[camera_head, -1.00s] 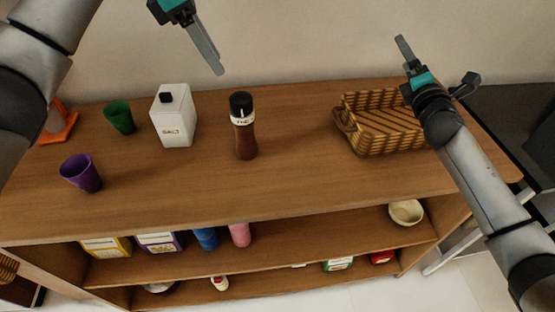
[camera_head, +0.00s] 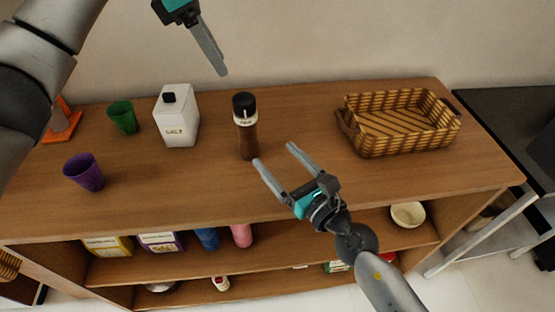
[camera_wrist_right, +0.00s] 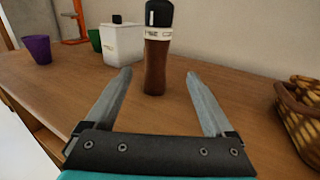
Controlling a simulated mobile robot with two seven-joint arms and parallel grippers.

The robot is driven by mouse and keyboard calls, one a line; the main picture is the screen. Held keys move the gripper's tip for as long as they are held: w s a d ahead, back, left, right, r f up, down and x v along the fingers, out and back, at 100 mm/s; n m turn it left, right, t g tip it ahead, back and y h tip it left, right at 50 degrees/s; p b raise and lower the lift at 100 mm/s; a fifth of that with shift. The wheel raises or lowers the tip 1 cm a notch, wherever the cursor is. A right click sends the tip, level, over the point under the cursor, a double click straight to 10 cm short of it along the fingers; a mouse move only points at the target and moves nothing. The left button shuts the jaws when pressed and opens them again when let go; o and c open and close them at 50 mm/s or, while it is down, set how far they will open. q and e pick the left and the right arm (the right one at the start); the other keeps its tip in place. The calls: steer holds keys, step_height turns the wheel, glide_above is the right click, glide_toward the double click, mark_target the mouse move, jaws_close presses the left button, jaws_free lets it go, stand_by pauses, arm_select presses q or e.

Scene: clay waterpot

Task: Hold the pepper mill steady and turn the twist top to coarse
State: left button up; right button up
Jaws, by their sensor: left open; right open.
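The pepper mill (camera_head: 247,138) stands upright on the wooden counter, with a brown body, a pale labelled band and a black twist top (camera_head: 243,102). My right gripper (camera_head: 273,154) is open and empty, in front of the mill and to its right, pointing toward it. In the right wrist view the mill (camera_wrist_right: 157,65) stands beyond and between the open fingers (camera_wrist_right: 158,80), apart from both. Its black top is near the upper edge of that view. My left gripper (camera_head: 221,72) is at the top of the head view, above and left of the mill, open and touching nothing visible.
A white salt container (camera_head: 178,121), green cup (camera_head: 123,117) and purple cup (camera_head: 84,173) stand left of the mill. A wicker basket (camera_head: 395,149) is to the right. The counter between mill and basket is clear.

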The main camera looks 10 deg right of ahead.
mark_target(240, 121)
steer(key=shift+s+a, duration=0.1)
steer(key=shift+a, duration=0.15)
steer(key=shift+w+a, duration=0.15)
steer(key=shift+w, duration=0.05)
steer(key=x, duration=1.4)
steer(key=shift+w+a, duration=0.15)
steer(key=shift+w, duration=0.1)
